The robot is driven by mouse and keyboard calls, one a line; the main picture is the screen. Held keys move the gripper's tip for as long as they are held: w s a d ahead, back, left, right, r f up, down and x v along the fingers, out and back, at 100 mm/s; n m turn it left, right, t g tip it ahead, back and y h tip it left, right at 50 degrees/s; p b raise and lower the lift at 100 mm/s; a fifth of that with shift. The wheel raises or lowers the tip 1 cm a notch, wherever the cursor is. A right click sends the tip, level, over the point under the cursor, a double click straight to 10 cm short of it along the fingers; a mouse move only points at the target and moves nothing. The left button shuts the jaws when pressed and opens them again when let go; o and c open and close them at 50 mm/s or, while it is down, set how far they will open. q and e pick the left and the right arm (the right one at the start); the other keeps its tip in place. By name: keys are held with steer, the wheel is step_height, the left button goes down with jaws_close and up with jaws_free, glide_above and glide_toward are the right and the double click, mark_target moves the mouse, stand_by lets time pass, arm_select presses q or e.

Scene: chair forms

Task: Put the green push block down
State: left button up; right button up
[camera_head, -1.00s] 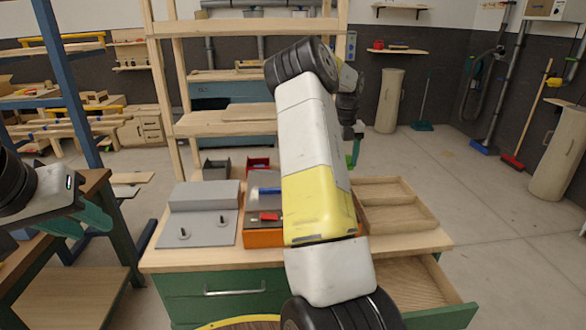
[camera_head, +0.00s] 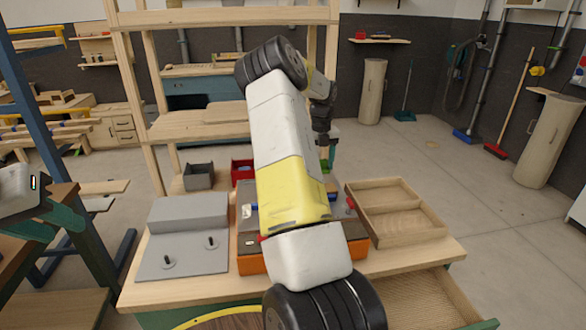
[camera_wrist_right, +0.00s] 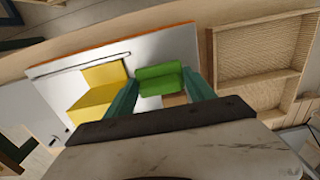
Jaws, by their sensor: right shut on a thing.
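The green push block (camera_wrist_right: 160,80) sits between the teal fingers of my right gripper (camera_wrist_right: 162,92) in the right wrist view. A little green shows below this gripper (camera_head: 325,150) in the head view, beyond my right arm. The block is over or at the edge of a grey-topped, orange-sided box (camera_wrist_right: 150,62); I cannot tell whether it touches. A yellow stepped block (camera_wrist_right: 98,88) is left of it in the wrist view. My left gripper (camera_head: 45,222) is at the left edge of the head view, its teal fingers apart and empty.
A wooden two-compartment tray (camera_head: 400,232) lies right of the box. A grey plate with two pegs (camera_head: 185,262) is on the left. Small grey (camera_head: 198,176) and red (camera_head: 242,170) bins stand behind. A drawer (camera_head: 425,305) is open at front right. My right arm hides the middle.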

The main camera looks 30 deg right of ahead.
steer(key=shift+f, duration=2.1)
steer(key=shift+f, duration=0.1)
steer(key=o, duration=1.3)
steer(key=shift+o, duration=0.4)
